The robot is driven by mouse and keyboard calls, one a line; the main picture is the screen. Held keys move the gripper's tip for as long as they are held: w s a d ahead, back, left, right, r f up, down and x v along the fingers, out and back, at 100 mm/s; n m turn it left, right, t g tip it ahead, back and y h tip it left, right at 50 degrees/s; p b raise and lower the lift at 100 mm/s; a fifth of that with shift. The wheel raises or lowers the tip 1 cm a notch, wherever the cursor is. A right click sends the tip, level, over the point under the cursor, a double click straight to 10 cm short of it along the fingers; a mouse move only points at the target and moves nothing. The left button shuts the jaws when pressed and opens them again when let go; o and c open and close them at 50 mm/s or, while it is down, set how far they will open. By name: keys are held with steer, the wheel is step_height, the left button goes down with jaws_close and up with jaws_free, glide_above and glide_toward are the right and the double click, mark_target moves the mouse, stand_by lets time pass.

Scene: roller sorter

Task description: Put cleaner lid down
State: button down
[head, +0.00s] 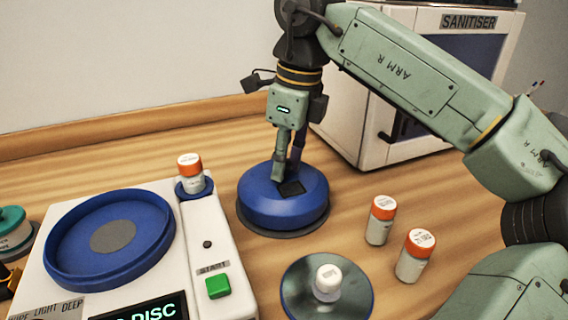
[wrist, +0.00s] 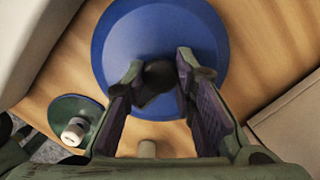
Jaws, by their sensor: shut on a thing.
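The cleaner lid (head: 268,205) is a round blue dome with a dark knob on top. It sits over a dark round base on the wooden table, right of the white cleaner. My gripper (head: 289,178) is upright above it, shut on the dark knob. In the wrist view the blue lid (wrist: 125,50) fills the upper middle, and my gripper (wrist: 168,75) has a finger on each side of the dark knob (wrist: 157,82). The cleaner's open blue bowl (head: 62,255) has a grey centre and nothing in it. Whether the lid touches the base is hard to tell.
A disc with a white hub (head: 327,280) lies at the front. Two orange-capped bottles (head: 381,220) stand to its right, and another (head: 190,172) stands on the cleaner's blue holder. A green START button (head: 218,287) is on the cleaner. The sanitiser (head: 365,110) stands behind right.

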mark_target(294, 180)
steer(key=shift+f, duration=0.4)
steer(key=shift+f, duration=0.2)
steer(key=c, duration=1.3)
jaws_free()
steer(key=shift+r, duration=0.1)
steer(key=r, duration=0.4)
steer(key=d+r, duration=0.1)
steer(key=r, duration=0.7)
steer(key=shift+s+d+r, duration=0.1)
steer(key=shift+s+d, duration=0.2)
steer(key=shift+s, duration=0.05)
